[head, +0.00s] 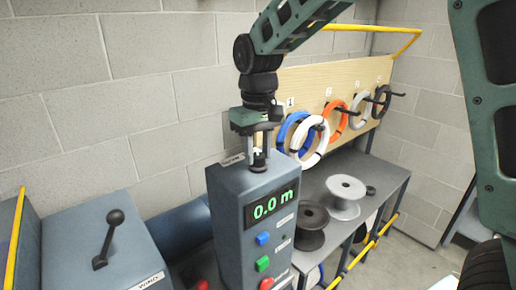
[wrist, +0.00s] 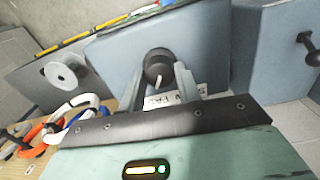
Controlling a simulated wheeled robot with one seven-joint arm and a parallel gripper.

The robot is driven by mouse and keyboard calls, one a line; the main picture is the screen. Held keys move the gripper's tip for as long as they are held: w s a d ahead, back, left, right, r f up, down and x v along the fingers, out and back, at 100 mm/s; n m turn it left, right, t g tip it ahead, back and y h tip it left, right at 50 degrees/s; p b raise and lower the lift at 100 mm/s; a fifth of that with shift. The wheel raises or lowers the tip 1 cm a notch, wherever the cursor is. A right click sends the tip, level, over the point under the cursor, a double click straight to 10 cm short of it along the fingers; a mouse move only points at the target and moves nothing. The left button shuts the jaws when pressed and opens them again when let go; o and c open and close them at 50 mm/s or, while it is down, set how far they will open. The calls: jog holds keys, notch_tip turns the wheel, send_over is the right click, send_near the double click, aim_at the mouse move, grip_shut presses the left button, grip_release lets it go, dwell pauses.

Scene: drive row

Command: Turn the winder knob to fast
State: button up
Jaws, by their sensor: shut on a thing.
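The winder knob (wrist: 157,68) is a dark round knob with a white pointer line, on the top face of the blue-grey console (wrist: 112,50). My gripper (wrist: 160,86) is shut on it, one finger on each side. A white label beside the knob is partly hidden by the fingers; only a few letters show, so I cannot read the whole setting. In the head view my gripper (head: 258,158) points straight down onto the top of the console (head: 225,200), with the knob (head: 259,166) mostly hidden between the fingers. The console's green display (head: 270,206) reads 0.0 m.
Blue (head: 262,238), green (head: 262,263) and red buttons are on the console front. A box with a black lever (head: 108,237) stands left. Wire coils (head: 311,142) hang on a wooden board behind. Spools (head: 344,197) sit on a grey bench. Grey floor shows at right.

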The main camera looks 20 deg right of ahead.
aim_at(258, 155)
jog(key=shift+m, duration=0.6)
jog(key=o, duration=1)
notch_tip(258, 155, up, 18)
jog(key=b, duration=0.3)
jog(key=shift+f, duration=0.25)
